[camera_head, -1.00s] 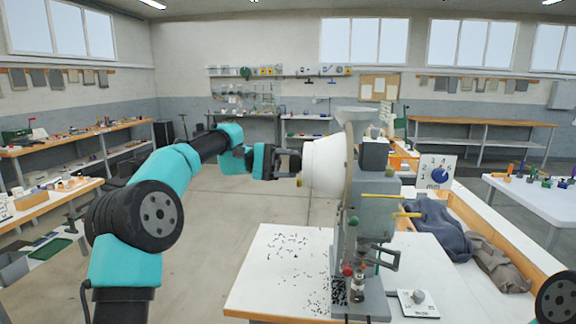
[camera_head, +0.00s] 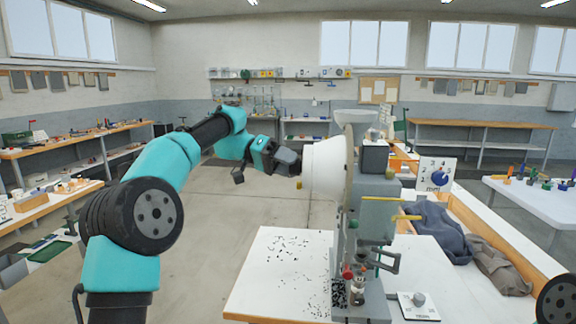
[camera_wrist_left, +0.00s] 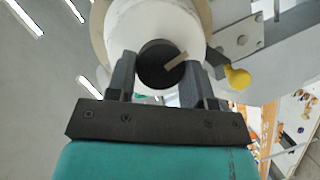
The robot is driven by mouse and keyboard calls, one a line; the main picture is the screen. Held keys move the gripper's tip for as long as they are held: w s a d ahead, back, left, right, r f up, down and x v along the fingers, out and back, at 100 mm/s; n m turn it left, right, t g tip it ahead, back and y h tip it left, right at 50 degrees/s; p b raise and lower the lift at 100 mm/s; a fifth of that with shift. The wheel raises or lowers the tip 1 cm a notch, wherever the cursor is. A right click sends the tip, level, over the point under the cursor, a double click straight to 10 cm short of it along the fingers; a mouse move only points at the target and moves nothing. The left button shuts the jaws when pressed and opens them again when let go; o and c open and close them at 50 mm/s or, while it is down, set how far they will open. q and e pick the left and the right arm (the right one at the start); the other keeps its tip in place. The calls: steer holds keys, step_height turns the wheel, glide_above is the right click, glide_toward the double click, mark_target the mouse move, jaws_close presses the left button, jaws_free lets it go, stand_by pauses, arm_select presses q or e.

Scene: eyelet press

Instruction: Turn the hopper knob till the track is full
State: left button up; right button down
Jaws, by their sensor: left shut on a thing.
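The white hopper drum (camera_head: 322,168) is on the left side of the grey press (camera_head: 376,215); it also shows in the left wrist view (camera_wrist_left: 118,25). Its dark round knob (camera_wrist_left: 155,62) has a tan mark slanting up to the right. My left gripper (camera_head: 293,165) is at the drum's left face, shut on the knob. In the left wrist view its fingers (camera_wrist_left: 160,75) lie on either side of the knob. In the head view the gripper hides the knob. I cannot make out how full the track is. My right gripper is out of view.
The press stands on a white table (camera_head: 270,280) scattered with small dark pieces. A dial card (camera_head: 437,174) stands behind right, and a small plate with a grey knob (camera_head: 419,299) lies at front right. Grey cloth (camera_head: 435,225) lies to the right. Left of the drum is open floor.

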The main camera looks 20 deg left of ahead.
arm_select(q)
steer(key=m+t, duration=0.1)
steer(key=m, duration=0.2)
steer(key=m+t+y, duration=0.1)
steer(key=m+t, duration=0.1)
steer(key=m, duration=0.1)
steer(key=m+t, duration=0.2)
steer(key=shift+s+r+m, duration=0.1)
steer(key=shift+s+m, duration=0.3)
stand_by(0.4)
steer(key=o, duration=0.9)
steer(key=v, duration=1.7)
steer(key=shift+s+r, duration=0.15)
steer(key=shift+r, duration=0.2)
